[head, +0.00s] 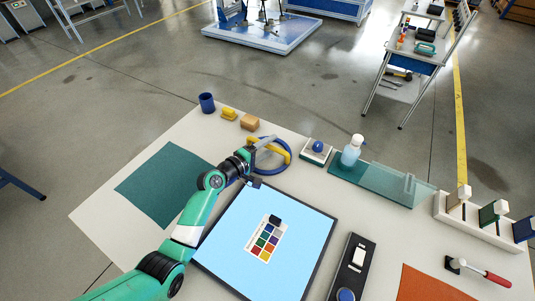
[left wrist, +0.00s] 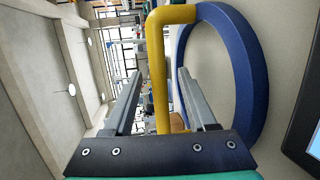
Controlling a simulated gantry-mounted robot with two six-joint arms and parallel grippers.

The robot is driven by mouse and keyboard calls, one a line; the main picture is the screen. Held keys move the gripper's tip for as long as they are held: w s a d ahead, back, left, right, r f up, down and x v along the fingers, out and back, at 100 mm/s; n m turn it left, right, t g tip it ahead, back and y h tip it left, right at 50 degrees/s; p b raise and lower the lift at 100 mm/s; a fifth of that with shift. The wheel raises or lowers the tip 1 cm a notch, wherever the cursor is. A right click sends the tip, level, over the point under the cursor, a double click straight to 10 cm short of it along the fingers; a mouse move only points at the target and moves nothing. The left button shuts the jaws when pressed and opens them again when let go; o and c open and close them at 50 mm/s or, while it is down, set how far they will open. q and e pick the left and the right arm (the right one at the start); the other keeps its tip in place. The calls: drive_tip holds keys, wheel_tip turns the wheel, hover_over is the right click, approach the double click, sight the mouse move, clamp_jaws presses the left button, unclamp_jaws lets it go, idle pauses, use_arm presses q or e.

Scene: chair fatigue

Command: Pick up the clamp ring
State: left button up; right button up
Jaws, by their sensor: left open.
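The clamp ring is a blue ring (head: 286,164) with a yellow handle (head: 279,146), resting on the table's far part in the head view. My left gripper (head: 255,158) is at the ring's left side, partly covering it. In the left wrist view, the blue ring (left wrist: 252,70) is on the right and the yellow handle (left wrist: 157,50) rises in the middle. The two fingers of my left gripper (left wrist: 159,76) stand apart on either side of the handle, with gaps visible. My right gripper is in neither view.
A blue cup (head: 207,103), a yellow block (head: 229,113) and a tan block (head: 250,122) stand behind the ring. A framed light-blue panel (head: 300,225) lies in front.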

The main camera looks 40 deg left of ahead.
use_arm(q)
drive_tip(key=shift+c, duration=0.2)
clamp_jaws()
drive_tip(key=shift+r, duration=0.15)
idle(1.0)
